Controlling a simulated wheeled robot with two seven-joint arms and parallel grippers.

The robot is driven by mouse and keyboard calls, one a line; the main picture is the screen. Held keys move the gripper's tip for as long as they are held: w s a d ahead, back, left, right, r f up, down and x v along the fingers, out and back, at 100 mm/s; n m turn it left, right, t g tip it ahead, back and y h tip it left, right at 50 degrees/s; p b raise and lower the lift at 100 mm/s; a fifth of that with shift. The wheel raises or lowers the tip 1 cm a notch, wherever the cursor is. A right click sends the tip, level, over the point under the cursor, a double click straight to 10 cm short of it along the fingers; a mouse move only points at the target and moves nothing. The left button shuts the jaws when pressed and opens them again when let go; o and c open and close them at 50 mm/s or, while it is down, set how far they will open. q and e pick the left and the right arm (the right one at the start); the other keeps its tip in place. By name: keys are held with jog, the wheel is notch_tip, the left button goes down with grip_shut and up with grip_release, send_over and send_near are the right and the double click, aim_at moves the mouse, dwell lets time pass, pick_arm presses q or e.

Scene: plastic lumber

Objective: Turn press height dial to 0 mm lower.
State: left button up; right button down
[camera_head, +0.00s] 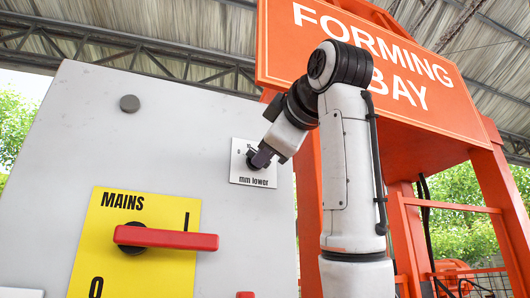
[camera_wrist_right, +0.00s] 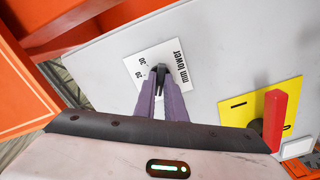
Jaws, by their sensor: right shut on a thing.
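The press height dial is a small black knob (camera_head: 251,155) on a white plate (camera_head: 237,174) marked "mm lower", on the grey panel. My right gripper (camera_head: 260,159) reaches it from the right and is shut on the knob. In the right wrist view, the two purple fingers (camera_wrist_right: 160,85) close around the dark knob (camera_wrist_right: 161,70). The scale plate (camera_wrist_right: 180,61) shows the numbers 20 and 30 beside it. The fingers hide most of the knob, and I cannot tell which mark it points to. My left gripper is not in view.
A yellow MAINS plate (camera_head: 94,222) with a red switch handle (camera_head: 175,239) sits lower left on the panel (camera_head: 60,150). A grey round button (camera_head: 129,103) is above it. The orange FORMING BAY frame (camera_head: 450,120) stands to the right, behind my right arm.

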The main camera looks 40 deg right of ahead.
jog(key=c, duration=1.8)
grip_release()
jog(key=b+v, duration=0.3)
jog(key=v, duration=0.7)
jog(key=shift+s+a, duration=0.1)
jog(key=shift+s, duration=0.05)
